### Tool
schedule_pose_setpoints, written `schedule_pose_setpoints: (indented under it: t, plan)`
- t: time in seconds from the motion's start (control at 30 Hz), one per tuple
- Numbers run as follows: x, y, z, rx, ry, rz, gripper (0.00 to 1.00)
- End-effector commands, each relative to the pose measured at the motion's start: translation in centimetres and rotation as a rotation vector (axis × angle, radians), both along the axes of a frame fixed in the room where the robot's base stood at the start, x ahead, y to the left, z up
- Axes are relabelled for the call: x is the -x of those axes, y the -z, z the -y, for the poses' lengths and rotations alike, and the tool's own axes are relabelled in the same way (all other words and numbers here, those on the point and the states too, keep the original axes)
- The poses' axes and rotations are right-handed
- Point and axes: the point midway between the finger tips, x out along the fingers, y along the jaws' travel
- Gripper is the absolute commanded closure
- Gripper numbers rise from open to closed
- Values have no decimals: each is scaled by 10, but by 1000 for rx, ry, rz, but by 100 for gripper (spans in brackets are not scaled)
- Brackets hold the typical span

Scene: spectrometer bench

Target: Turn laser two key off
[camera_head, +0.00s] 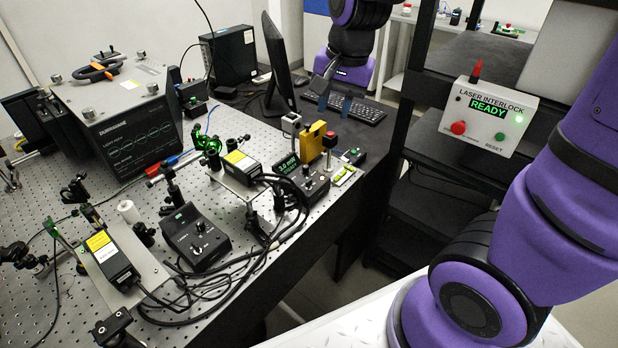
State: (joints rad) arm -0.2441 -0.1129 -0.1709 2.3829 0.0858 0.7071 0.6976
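Two black laser control boxes stand on the perforated optical bench (60,190). The nearer control box (195,237) has a small green display, a knob and small controls on its top. My gripper (334,103) hangs behind and above the farther box, near the keyboard. Its two blue-tipped fingers look apart, with nothing seen between them.
A monitor (279,62) and keyboard (345,105) are behind. Cables (235,275) loop around the boxes. The interlock panel (488,115) reads READY at right.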

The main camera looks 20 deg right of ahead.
Motion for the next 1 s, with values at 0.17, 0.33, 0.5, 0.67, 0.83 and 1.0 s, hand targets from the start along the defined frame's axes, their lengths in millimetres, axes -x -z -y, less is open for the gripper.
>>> schedule_pose_setpoints:
  t: [0.17, 0.33, 0.5, 0.67, 0.83, 1.0]
  plan:
    - [-29, 47, -12, 6, 160, -88, 67]
    - [-49, 88, -20, 27, 302, -143, 67]
    - [-59, 114, -25, 47, 390, -169, 67]
    - [-61, 124, -26, 53, 418, -176, 67]
    - [-61, 141, -25, 55, 419, -179, 67]
    - [-60, 171, -25, 55, 419, -180, 67]
